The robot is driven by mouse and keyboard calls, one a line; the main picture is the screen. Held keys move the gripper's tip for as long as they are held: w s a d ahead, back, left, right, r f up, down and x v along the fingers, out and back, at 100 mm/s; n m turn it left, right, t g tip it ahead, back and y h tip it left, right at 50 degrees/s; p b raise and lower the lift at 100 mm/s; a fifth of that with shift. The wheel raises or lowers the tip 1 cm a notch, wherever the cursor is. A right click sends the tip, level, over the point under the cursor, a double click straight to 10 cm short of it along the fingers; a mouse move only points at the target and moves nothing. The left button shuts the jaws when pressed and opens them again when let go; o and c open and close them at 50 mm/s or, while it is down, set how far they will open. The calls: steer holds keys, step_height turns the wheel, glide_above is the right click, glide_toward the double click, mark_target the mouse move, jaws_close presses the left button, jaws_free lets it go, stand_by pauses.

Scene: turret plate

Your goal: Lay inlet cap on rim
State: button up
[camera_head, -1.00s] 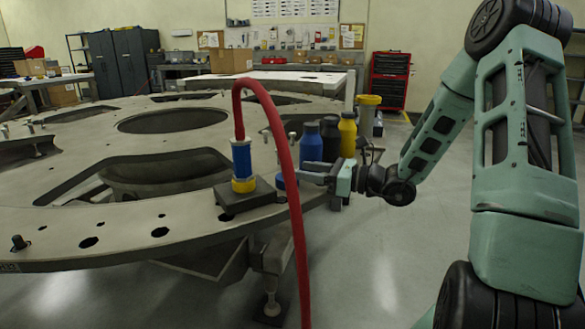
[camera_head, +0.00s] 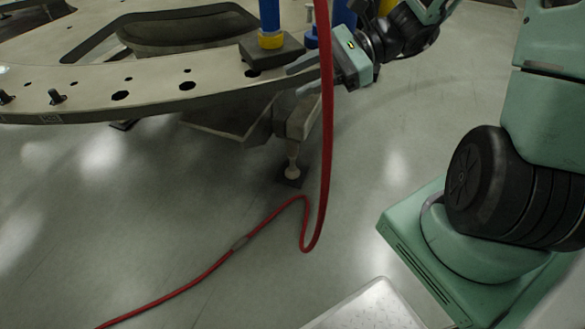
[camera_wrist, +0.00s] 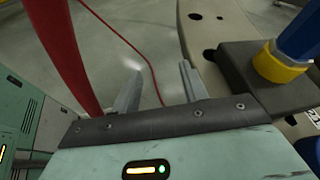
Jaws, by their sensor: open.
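The turret plate's rim (camera_head: 160,98) curves across the upper left of the head view, with holes along it. The plate also shows in the wrist view (camera_wrist: 203,32). My gripper (camera_head: 303,66) is by the rim's right end, just right of a black block, its fingers pointing left and partly behind the red hose. In the wrist view my gripper (camera_wrist: 160,82) is open, with only floor and a thin red line between its fingers. A small blue round part (camera_head: 311,39) sits behind the gripper; I cannot tell whether it is the inlet cap.
A black block (camera_head: 282,52) on the rim carries a yellow ring (camera_head: 271,40) and blue cylinder (camera_head: 269,14). The red hose (camera_head: 325,130) hangs in front of my gripper and runs along the floor. A plate support foot (camera_head: 292,172) stands below. The floor at left is clear.

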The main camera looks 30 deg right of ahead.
steer(key=s+a+f+n+g+h, duration=0.1)
steer(key=s+a+n+h, duration=0.5)
steer(key=n, duration=0.7)
steer(key=s+a+f+n+g+h, duration=0.1)
steer(key=s+a+n+g+h, duration=0.1)
steer(key=s+a+n+h, duration=0.5)
steer(key=s+n, duration=0.4)
steer(key=n, duration=0.1)
steer(key=shift+s+n+g, duration=0.2)
steer(key=shift+n+g, duration=0.1)
steer(key=shift+n, duration=0.1)
